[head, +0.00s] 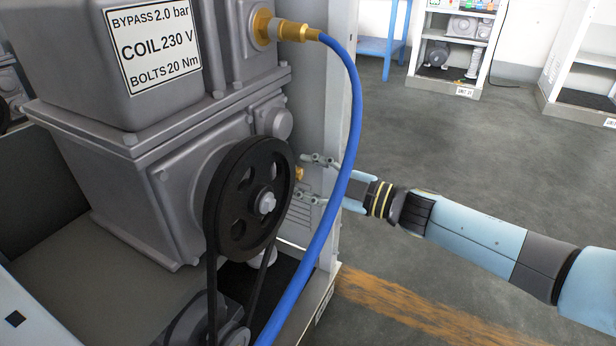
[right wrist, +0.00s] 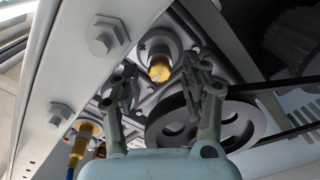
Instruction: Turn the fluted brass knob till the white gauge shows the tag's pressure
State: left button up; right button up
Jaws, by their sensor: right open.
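The tag (head: 155,48) on the grey machine housing reads BYPASS 2.0 bar, COIL 230 V and BOLTS 20 Nm. A small brass part, apparently the knob (head: 299,174), shows past the black pulley's right edge, mostly hidden. In the right wrist view the brass knob (right wrist: 160,69) sticks out from a grey collar; its fluting is too small to make out. My right gripper (head: 310,178) is open, its fingers either side of the knob's line; contact is not visible. It also shows in the right wrist view (right wrist: 160,82). I cannot make out the white gauge. My left gripper is out of view.
A black belt pulley (head: 226,218) stands close left of my right gripper. A blue hose (head: 354,110) from a brass fitting (head: 291,31) hangs in front of my right gripper's wrist side. A pale frame post with bolts (right wrist: 105,38) borders the wrist view. Open floor lies right.

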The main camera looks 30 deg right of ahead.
grip_shut()
